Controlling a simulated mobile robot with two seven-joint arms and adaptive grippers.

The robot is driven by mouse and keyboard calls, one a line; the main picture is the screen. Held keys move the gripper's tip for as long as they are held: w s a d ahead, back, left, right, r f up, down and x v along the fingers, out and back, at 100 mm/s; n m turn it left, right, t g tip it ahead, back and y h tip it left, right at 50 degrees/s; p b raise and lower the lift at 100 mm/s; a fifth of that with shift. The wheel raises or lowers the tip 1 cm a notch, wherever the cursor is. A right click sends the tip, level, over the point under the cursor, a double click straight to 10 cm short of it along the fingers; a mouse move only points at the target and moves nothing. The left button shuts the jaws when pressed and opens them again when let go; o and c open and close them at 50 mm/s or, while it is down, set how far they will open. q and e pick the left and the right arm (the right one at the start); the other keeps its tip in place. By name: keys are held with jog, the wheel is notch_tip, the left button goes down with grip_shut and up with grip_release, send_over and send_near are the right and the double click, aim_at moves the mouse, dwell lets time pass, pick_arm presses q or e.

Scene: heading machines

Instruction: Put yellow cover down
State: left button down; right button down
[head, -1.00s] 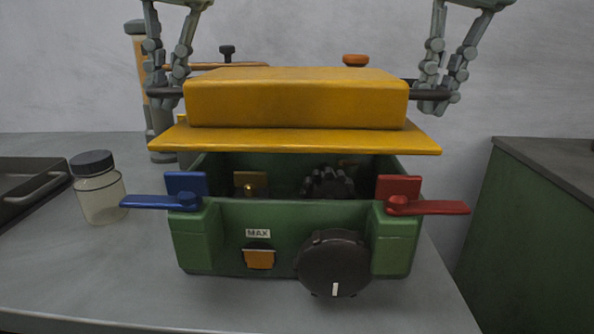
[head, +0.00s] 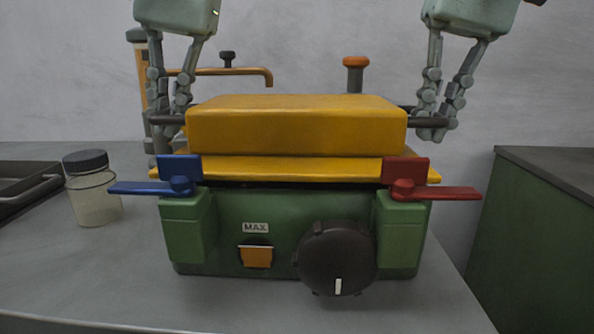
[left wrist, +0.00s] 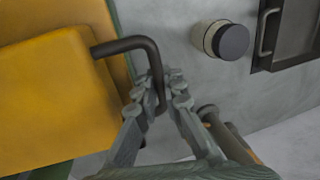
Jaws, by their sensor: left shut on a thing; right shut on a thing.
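The yellow cover (head: 296,131) sits level over the top of the green machine box (head: 285,228), its front flange behind the blue latch (head: 179,176) and the red latch (head: 406,180). Whether it rests fully on the rim is hard to tell. My left gripper (head: 160,126) is shut on the cover's left dark handle, which also shows in the left wrist view (left wrist: 128,46). My right gripper (head: 432,128) is shut on the cover's right dark handle. The box's inside is hidden by the cover.
A jar with a dark lid (head: 92,189) stands left of the box, with a dark tray (head: 25,190) at the far left. A pipe (head: 225,72) and an orange-topped post (head: 355,75) rise behind. A green cabinet (head: 543,235) stands right, beyond a gap.

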pick_arm(q)
jog(key=shift+a+f+b, duration=0.15)
jog(key=shift+f+b, duration=0.15)
jog(key=shift+f, duration=0.2)
pick_arm(e)
jog(key=shift+d+f, duration=0.2)
jog(key=shift+f, duration=0.3)
pick_arm(q)
jog(key=c, duration=1.8)
grip_release()
jog(key=shift+c, duration=0.2)
pick_arm(e)
jog(key=c, duration=1.8)
grip_release()
jog(key=shift+c, duration=0.2)
pick_arm(q)
jog(key=shift+o, duration=1)
pick_arm(e)
jog(key=shift+o, duration=1)
jog(key=shift+a, duration=0.1)
pick_arm(q)
jog(key=shift+r, duration=0.15)
